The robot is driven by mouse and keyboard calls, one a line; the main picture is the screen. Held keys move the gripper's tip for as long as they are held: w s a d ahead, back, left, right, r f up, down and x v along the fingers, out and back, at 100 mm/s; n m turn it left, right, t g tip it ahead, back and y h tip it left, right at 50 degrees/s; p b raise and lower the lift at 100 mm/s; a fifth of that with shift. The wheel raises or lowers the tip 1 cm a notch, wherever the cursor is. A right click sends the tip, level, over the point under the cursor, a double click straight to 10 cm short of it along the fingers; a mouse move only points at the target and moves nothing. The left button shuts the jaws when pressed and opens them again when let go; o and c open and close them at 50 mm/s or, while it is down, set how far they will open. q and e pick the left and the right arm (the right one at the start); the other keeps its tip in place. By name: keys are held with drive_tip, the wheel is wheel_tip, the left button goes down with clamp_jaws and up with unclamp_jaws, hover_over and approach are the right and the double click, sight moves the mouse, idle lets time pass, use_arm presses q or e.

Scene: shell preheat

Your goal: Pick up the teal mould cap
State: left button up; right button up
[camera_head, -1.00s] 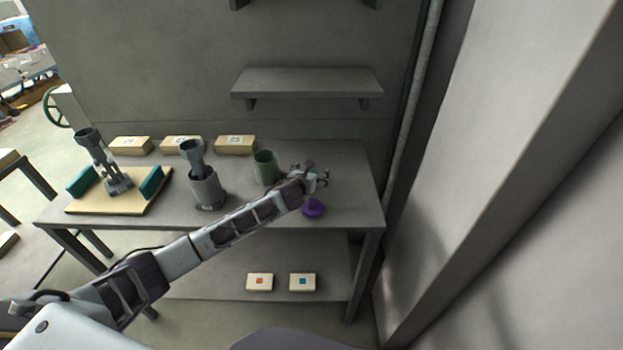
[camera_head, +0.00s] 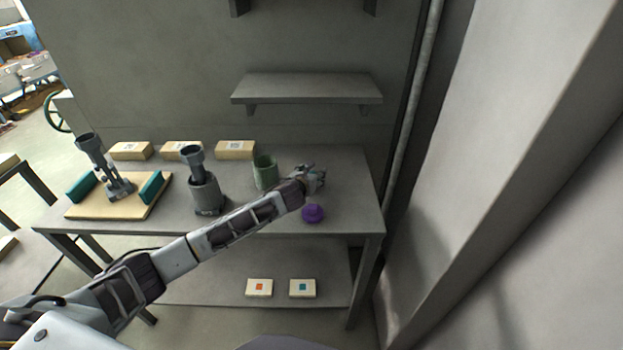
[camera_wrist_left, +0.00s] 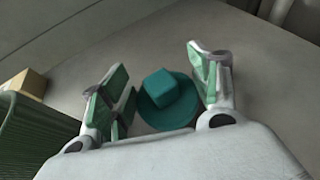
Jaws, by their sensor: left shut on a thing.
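The teal mould cap (camera_wrist_left: 166,98) shows in the left wrist view as a round disc with a square block on top. It sits between the two green-padded fingers of my left gripper (camera_wrist_left: 162,75), which is shut on it. In the head view my left gripper (camera_head: 316,174) is low over the right part of the workbench and hides the cap. I cannot tell whether the cap still touches the bench. My right gripper is not in view.
A purple cap (camera_head: 313,213) stands just in front of my left gripper. A green cup (camera_head: 265,172) is left of it. A grey cylinder (camera_head: 207,195) and a wooden board (camera_head: 128,207) with a fixture stand further left. The bench's right end is clear.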

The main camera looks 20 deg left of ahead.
use_arm(q)
wheel_tip(320, 180, up, 8)
drive_tip(key=shift+r, duration=0.1)
idle(0.4)
idle(0.4)
